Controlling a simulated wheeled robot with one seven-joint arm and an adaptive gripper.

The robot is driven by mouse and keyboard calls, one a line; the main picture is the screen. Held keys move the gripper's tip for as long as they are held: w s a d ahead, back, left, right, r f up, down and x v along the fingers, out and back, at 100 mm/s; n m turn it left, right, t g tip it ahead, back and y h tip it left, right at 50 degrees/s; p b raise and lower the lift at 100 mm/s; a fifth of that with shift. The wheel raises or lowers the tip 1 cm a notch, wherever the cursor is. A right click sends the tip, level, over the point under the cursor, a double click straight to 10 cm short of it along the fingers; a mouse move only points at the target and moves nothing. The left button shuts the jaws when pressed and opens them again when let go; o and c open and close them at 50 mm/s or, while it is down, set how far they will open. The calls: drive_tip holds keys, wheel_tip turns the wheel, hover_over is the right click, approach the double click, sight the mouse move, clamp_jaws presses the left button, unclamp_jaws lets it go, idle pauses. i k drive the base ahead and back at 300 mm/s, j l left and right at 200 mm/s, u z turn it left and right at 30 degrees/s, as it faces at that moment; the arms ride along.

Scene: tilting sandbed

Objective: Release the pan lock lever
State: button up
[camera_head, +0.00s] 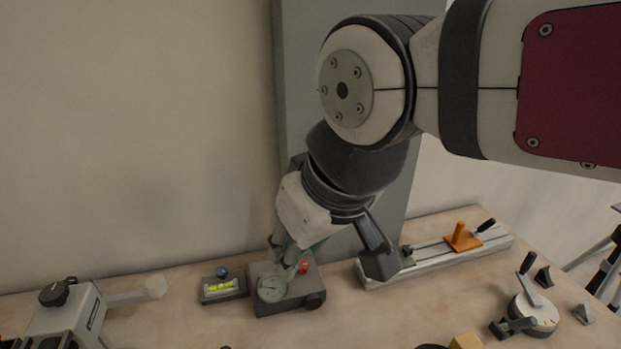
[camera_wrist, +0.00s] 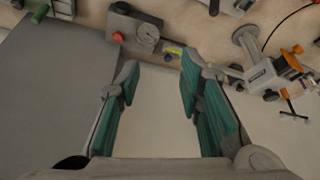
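No part is clearly identifiable as the pan lock lever. A white round base with a degree-like scale (camera_head: 535,315) stands at the right of the bench in the head view. A black-handled lever (camera_head: 527,263) rises from it, and a dark clamp-like piece sits at its left. My gripper (camera_head: 282,252) is well to the left of it, appearing in front of a grey gauge box (camera_head: 288,300). In the wrist view my gripper (camera_wrist: 160,75) has its teal-padded fingers spread, with nothing between them. The round base is not seen in the wrist view.
A spirit level (camera_head: 222,288) with a blue knob lies left of the gauge box. A rail with an orange slider (camera_head: 462,238) runs along the back right. A white device with a black knob (camera_head: 75,310) stands at left. Bare bench lies between rail and round base.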

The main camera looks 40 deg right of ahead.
sight(527, 322)
drive_tip(key=z, duration=2.15)
